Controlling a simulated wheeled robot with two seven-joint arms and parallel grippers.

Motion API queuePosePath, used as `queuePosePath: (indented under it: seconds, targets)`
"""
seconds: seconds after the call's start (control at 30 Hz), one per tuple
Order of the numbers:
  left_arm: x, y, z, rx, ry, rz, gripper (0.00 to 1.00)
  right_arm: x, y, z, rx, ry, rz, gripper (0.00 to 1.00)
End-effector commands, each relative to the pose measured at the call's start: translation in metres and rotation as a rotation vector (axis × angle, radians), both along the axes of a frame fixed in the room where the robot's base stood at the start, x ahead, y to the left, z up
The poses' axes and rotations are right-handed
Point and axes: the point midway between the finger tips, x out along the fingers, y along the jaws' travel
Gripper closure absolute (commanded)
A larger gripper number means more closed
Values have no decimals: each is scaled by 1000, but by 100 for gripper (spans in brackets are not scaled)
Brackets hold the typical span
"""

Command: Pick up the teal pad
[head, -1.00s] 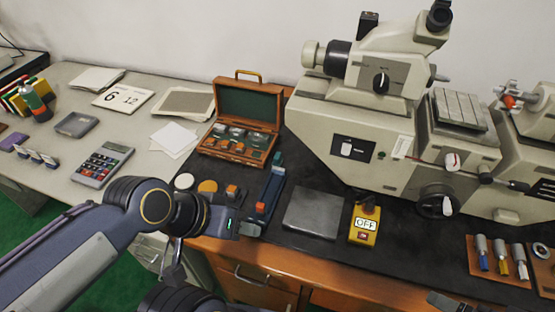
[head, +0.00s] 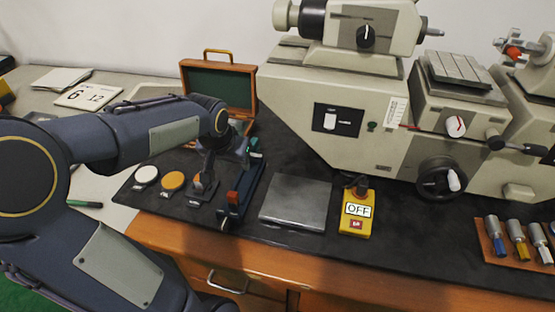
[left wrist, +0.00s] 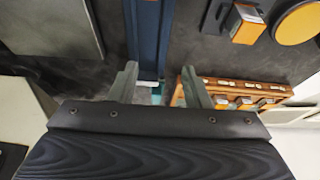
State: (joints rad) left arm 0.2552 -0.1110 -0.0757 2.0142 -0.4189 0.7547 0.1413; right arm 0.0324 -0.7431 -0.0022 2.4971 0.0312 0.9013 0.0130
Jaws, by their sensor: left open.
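A teal piece, which I take for the teal pad (head: 255,145), is at the far end of a long blue bar-shaped fixture (head: 249,186). The fixture lies on the black mat and has a red block at its near end. My left gripper (head: 238,146) is above the far end of the fixture, open and empty. In the left wrist view its two fingers (left wrist: 158,86) stand apart, one either side of the fixture's line, and a bit of the teal pad (left wrist: 157,94) shows between them. The gripper body hides the rest of it. My right gripper is not in view.
A wooden case (head: 219,87) stands open just behind the gripper. A grey plate (head: 296,203) and a yellow OFF box (head: 357,213) lie right of the fixture. White (head: 146,174) and orange (head: 172,180) discs lie left. A large machine (head: 340,110) fills the right.

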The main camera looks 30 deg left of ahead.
Motion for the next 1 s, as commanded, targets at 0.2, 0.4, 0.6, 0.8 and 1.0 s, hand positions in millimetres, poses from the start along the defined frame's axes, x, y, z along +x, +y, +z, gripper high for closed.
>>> queuePosePath:
  seconds: [0.2, 0.4, 0.6, 0.8, 1.0]
  targets:
    - [28, 14, -4, 14, 9, 4, 56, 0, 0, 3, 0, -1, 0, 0]
    - [71, 27, -3, 11, 8, 4, 56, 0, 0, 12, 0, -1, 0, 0]
    - [102, 37, -4, 12, 6, 4, 56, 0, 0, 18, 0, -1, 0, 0]
    - [114, 41, -4, 11, 6, 4, 56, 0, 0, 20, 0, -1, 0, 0]
    - [127, 45, -30, 10, 10, 4, 56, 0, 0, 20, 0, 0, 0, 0]
